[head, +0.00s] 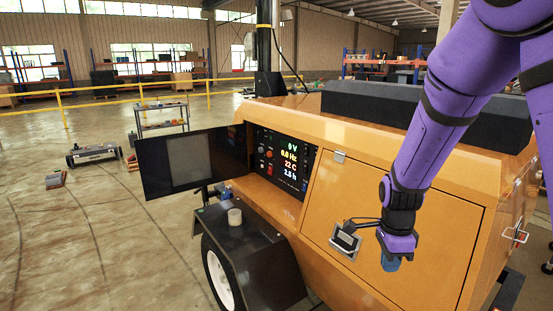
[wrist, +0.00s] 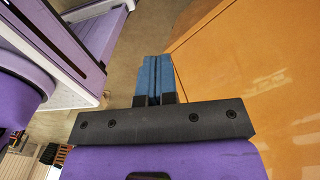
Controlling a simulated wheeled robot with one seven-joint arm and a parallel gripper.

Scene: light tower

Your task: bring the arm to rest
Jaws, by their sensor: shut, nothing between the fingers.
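My purple arm reaches down from the top right of the head view. My gripper (head: 390,263) hangs in front of the orange light tower's side panel (head: 420,240), fingers pointing down. In the wrist view my gripper (wrist: 153,75) shows its two blue fingers pressed together with nothing between them. The light tower's orange body (wrist: 250,75) is to the right of the fingers there, apart from them.
The light tower's dark door (head: 160,165) stands open at the left, beside the lit control panel (head: 280,160). A fender (head: 240,240) carries a small round object (head: 234,216). A yellow railing (head: 100,97) and a cart (head: 162,115) stand behind. Open floor lies left.

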